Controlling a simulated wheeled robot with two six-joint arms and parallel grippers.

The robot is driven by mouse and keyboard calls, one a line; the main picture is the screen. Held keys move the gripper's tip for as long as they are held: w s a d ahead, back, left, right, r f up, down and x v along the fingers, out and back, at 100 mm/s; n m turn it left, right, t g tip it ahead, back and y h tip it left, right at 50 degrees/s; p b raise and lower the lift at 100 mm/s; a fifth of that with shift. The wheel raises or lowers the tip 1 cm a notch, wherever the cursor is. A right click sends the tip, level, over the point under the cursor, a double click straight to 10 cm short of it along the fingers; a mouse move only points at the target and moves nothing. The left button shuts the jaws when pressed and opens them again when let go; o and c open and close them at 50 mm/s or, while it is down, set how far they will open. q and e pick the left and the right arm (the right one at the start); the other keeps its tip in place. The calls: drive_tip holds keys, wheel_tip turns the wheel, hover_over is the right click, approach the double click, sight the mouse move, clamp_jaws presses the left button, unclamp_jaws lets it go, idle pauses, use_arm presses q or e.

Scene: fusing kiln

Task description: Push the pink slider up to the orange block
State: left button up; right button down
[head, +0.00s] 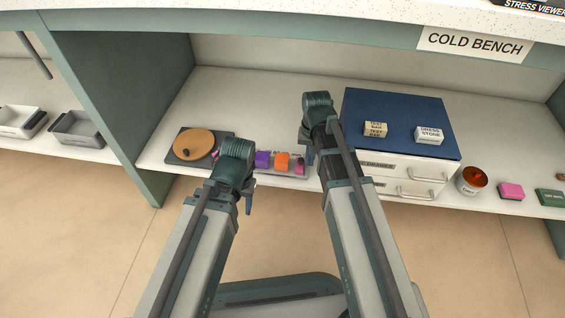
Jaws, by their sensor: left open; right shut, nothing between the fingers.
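A light grey track (284,173) lies on the lower shelf. A purple block (262,159) and an orange block (282,162) sit on it. A small pink piece, apparently the pink slider (299,168), shows just right of the orange block. Its right side is partly hidden by my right gripper, and the size of any gap to the orange block cannot be told. My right gripper (308,157) is shut and empty at the track's right end; I cannot tell if it touches the slider. My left gripper (248,204) is open and empty in front of the track's left end, which my arm hides.
A round orange-brown disc on a dark base (194,145) lies left of the track. A white drawer unit with a blue top (400,110) stands close on the right. A can (471,180) and a pink block (511,191) sit farther right. The bench top overhangs the shelf.

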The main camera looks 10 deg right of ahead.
sight(299, 160)
drive_tip(key=shift+f+b, duration=1.35)
drive_tip(key=shift+f, duration=0.15)
drive_tip(key=shift+w+a, duration=0.25)
drive_tip(key=shift+a, duration=0.55)
drive_tip(key=shift+w+a, duration=0.2)
drive_tip(key=shift+a, duration=0.55)
drive_tip(key=shift+w+a, duration=0.25)
drive_tip(key=shift+a, duration=0.55)
drive_tip(key=shift+d, duration=0.2)
drive_tip(key=shift+s+d, duration=0.2)
drive_tip(key=shift+d, duration=0.15)
drive_tip(key=shift+d, duration=0.15)
drive_tip(key=shift+r, duration=0.1)
wheel_tip(299, 160, up, 6)
drive_tip(key=p, duration=0.6)
